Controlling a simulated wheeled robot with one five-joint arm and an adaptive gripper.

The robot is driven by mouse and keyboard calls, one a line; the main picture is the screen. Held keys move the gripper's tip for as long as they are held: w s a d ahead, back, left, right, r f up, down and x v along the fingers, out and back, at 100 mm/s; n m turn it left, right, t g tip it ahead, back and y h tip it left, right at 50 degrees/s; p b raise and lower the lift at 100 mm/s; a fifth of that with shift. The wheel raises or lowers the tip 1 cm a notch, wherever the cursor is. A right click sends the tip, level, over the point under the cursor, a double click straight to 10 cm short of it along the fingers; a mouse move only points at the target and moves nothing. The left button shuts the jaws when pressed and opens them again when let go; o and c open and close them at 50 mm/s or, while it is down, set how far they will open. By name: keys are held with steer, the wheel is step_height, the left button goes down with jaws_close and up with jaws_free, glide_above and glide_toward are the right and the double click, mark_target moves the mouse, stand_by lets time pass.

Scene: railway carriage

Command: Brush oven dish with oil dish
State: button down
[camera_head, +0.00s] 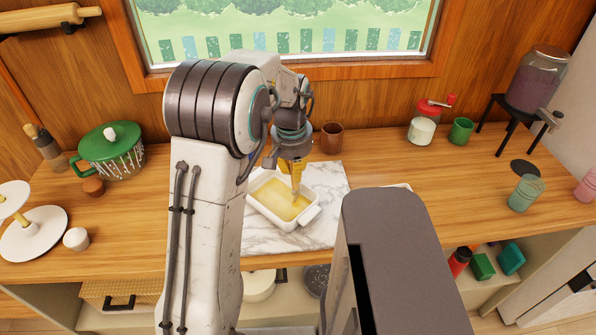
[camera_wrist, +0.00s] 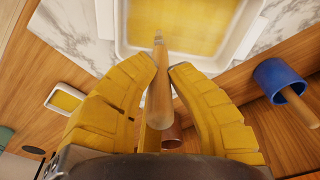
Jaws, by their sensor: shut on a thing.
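The white oven dish (camera_head: 268,221) sits on a marble board, its inside covered in yellow; it also fills the top of the wrist view (camera_wrist: 122,25). My gripper (camera_head: 295,172) is above the dish, yellow fingers shut around a brush with a wooden handle (camera_wrist: 160,95). The brush (camera_head: 296,190) points down into the dish; I cannot tell whether its tip touches the yellow surface. A small white dish with yellow in it, likely the oil dish (camera_wrist: 55,106), stands off to the left in the wrist view. I do not make it out in the head view.
The marble board (camera_head: 328,185) lies on the wooden counter (camera_head: 400,165). A brown cup (camera_head: 331,138) stands behind it. A blue cup (camera_wrist: 270,75) holding a wooden handle is at right in the wrist view. A green-lidded pot (camera_head: 110,150) stands left; the counter right of the board is largely clear.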

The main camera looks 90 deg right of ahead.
steer(key=shift+w+d+p, duration=0.8)
steer(key=shift+w+d, duration=1.1)
steer(key=shift+w, duration=0.1)
steer(key=shift+d, duration=0.1)
steer(key=shift+w+d+p, duration=0.65)
steer(key=shift+w+d, duration=0.35)
steer(key=shift+w, duration=0.1)
steer(key=shift+r, duration=0.15)
step_height(320, 180, up, 8)
steer(key=p, duration=0.6)
steer(key=shift+f, duration=0.25)
